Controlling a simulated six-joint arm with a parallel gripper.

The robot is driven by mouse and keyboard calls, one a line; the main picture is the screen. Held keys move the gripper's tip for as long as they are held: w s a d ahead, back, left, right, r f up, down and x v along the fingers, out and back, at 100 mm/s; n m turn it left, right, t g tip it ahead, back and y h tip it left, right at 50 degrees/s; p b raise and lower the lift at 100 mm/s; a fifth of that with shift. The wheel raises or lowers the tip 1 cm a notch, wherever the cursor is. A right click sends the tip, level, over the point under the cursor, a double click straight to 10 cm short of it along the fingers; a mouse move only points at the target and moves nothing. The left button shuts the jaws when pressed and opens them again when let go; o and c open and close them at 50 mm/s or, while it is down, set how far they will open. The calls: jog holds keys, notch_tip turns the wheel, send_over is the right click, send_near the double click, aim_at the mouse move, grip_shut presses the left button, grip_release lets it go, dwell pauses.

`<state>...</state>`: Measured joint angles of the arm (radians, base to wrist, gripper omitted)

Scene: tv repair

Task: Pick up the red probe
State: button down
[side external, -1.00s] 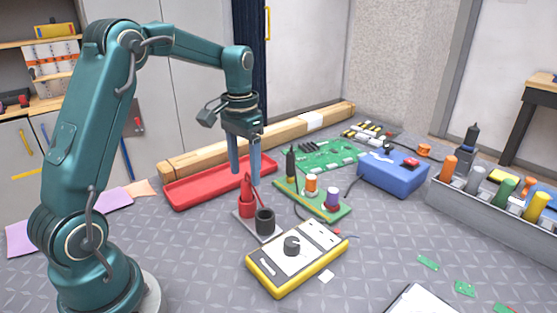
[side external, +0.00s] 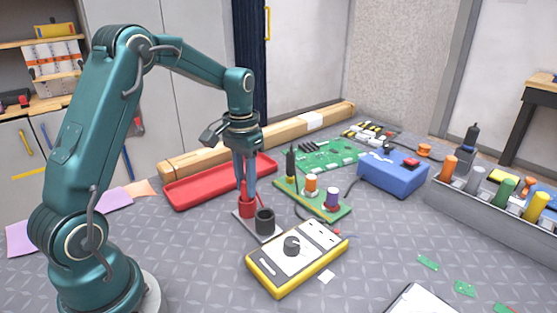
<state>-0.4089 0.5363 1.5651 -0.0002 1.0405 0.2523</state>
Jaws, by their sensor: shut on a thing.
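The red probe (side external: 243,188) stands upright in the red cup (side external: 247,207) of a small grey holder (side external: 243,228). My gripper (side external: 246,191) points straight down over this cup, with its blue fingers around the probe's upper part. The fingers are shut on the probe and hide much of it. The probe's lower end is inside the cup. A black cup (side external: 265,222) sits beside the red one on the same holder.
A yellow multimeter (side external: 297,258) lies in front of the holder. A green circuit board (side external: 333,211) with a black probe (side external: 290,163) standing at it is to the right. A red tray (side external: 190,193) lies behind. A blue box (side external: 385,178) is further right.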

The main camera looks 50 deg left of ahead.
jog(key=shift+r, duration=0.15)
jog(key=shift+r, duration=0.3)
notch_tip(320, 180, up, 4)
jog(key=shift+a+f, duration=0.1)
jog(key=shift+f, duration=0.05)
jog(key=s+a+r+n+t, duration=0.1)
jog(key=s+a+r+n, duration=0.1)
jog(key=s+a+r, duration=0.6)
jog(key=w+d+n+t, duration=0.15)
jog(key=w+d, duration=0.25)
jog(key=w, duration=0.9)
jog(key=w+d+f+m+t, duration=0.1)
jog(key=w+d, duration=0.6)
jog(key=d, duration=0.8)
jog(key=shift+w+m+t, duration=0.15)
jog(key=shift+m+t, duration=0.7)
jog(key=shift+m, duration=0.4)
